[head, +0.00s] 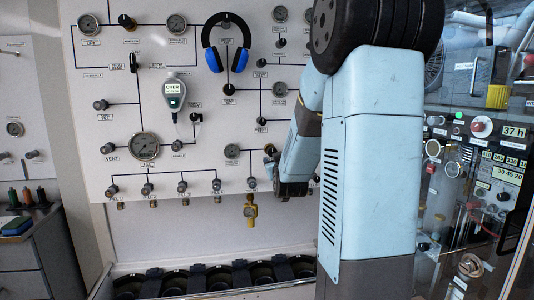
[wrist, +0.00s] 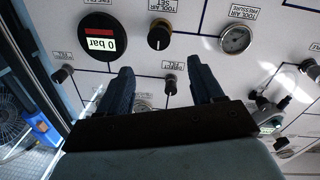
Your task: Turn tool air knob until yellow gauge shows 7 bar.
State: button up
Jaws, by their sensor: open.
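In the wrist view, which looks at the panel upside down, the black tool air set knob (wrist: 160,36) has a pale pointer line. My gripper (wrist: 160,63) is open and empty, its two dark fingers apart, with the knob just beyond the tips in the picture. The distance to the panel is unclear. The round tool air pressure gauge (wrist: 235,39) is right of the knob; its needle is too small to read. A black round display (wrist: 98,39) left of the knob reads 0 bar. No clearly yellow gauge shows. In the head view my arm hides most of the gripper.
A smaller knob (wrist: 171,85) shows between my fingers. Other small knobs lie at both sides. In the head view, blue earmuffs (head: 226,43), a handheld meter (head: 174,92) and a yellow fitting (head: 250,210) hang on the panel. A bin row (head: 210,283) stands below.

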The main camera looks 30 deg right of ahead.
aim_at(272, 152)
jog(key=x, duration=1.3)
jog(key=shift+c, duration=0.3)
jog(key=c, duration=0.7)
jog(key=o, duration=0.8)
jog(key=shift+c, duration=0.2)
jog(key=v, duration=1.4)
jog(key=shift+w, duration=0.1)
